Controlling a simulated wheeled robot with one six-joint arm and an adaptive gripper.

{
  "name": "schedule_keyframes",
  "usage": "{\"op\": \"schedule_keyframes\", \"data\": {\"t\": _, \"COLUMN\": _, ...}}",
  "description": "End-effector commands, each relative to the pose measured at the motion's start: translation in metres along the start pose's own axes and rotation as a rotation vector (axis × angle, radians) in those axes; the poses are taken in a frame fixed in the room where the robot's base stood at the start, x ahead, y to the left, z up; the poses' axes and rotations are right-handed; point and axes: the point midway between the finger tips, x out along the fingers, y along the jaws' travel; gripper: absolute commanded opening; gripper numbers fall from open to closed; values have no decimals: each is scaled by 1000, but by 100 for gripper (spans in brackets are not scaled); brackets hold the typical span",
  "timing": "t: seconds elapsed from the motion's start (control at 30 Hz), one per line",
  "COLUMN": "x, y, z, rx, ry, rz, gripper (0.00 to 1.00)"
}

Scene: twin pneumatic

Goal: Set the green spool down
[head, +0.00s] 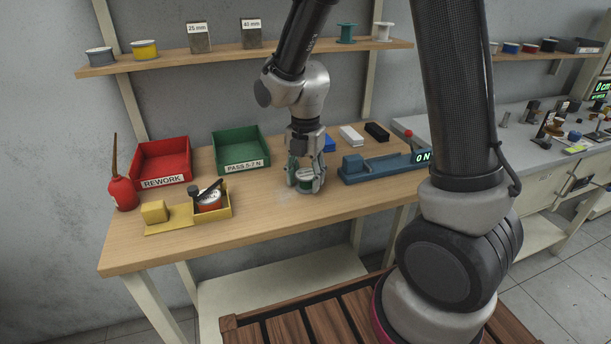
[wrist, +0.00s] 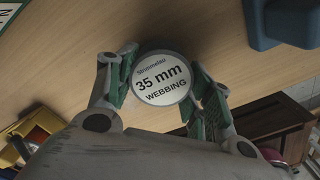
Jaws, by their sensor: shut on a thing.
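The green spool (head: 305,183) is upright between the fingers of my gripper (head: 305,180), at the table's surface near its front edge. In the wrist view the spool's white top label (wrist: 161,79) reads "35 mm WEBBING". My gripper (wrist: 163,88) is shut on the spool, with a green-padded finger on each side. The spool's underside is hidden, so I cannot tell whether it touches the wood.
The red REWORK bin (head: 163,163), green PASS bin (head: 240,150) and yellow fixture (head: 187,212) with a red-labelled spool stand to the left. A blue device (head: 385,166) reading "ON" is close on the right. Bare tabletop (head: 262,207) lies left of the gripper.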

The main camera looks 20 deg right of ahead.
Motion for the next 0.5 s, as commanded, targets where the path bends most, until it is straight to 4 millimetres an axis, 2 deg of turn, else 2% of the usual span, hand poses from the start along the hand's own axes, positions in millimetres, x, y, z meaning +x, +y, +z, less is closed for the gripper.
{"op": "schedule_keyframes", "data": {"t": 0.03, "x": 1, "y": 0, "z": 0, "rx": 0, "ry": 0, "rz": -1, "gripper": 53}}
{"op": "schedule_keyframes", "data": {"t": 0.13, "x": 1, "y": 0, "z": 0, "rx": 0, "ry": 0, "rz": 0, "gripper": 71}}
{"op": "schedule_keyframes", "data": {"t": 0.17, "x": 1, "y": 0, "z": 0, "rx": 0, "ry": 0, "rz": 0, "gripper": 73}}
{"op": "schedule_keyframes", "data": {"t": 0.5, "x": -1, "y": 0, "z": 0, "rx": 0, "ry": 0, "rz": 1, "gripper": 73}}
